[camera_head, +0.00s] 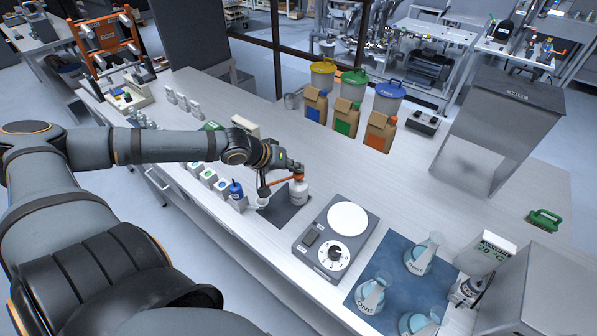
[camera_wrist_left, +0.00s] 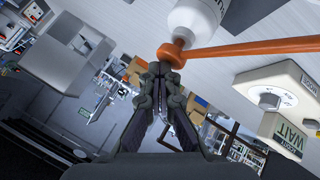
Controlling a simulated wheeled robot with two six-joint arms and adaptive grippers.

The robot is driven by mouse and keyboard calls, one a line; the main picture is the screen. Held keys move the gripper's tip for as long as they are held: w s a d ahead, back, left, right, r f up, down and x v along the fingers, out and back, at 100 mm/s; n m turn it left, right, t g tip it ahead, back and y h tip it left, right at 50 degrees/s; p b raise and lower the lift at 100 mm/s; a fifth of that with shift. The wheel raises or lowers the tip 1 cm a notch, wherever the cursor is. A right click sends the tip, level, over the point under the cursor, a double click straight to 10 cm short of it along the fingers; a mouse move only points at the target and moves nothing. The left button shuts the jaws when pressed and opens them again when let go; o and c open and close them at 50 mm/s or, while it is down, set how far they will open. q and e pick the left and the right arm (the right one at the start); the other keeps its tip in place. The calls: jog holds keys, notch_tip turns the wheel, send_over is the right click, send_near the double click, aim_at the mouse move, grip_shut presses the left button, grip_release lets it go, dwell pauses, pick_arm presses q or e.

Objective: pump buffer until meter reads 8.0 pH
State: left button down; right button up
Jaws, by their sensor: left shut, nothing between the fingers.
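A white pump bottle (camera_head: 298,190) with an orange pump head and long orange spout (camera_head: 283,181) stands on a dark mat (camera_head: 279,214). A small pale cup (camera_head: 263,203) appears by the spout's left end. My left gripper (camera_head: 275,172) is shut just left of the pump head. In the left wrist view my left gripper (camera_wrist_left: 164,62) is shut and empty at the orange pump head (camera_wrist_left: 172,53); I cannot tell whether they touch. A cream box with a knob (camera_wrist_left: 285,103) shows "WAIT" on its panel. No pH number is readable. My right gripper is not in view.
A stirrer with a white plate (camera_head: 347,219) stands right of the mat. Flasks stand on a blue mat (camera_head: 398,258) beside a box reading "20 °C" (camera_head: 491,250). Labelled bottles (camera_head: 347,117) stand behind. The bench between them and the stirrer is clear.

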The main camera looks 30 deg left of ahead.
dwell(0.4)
pick_arm(q)
jog(key=shift+r+p, duration=1.1)
jog(key=shift+p, duration=0.05)
notch_tip(320, 180, up, 5)
jog(key=p, duration=0.5)
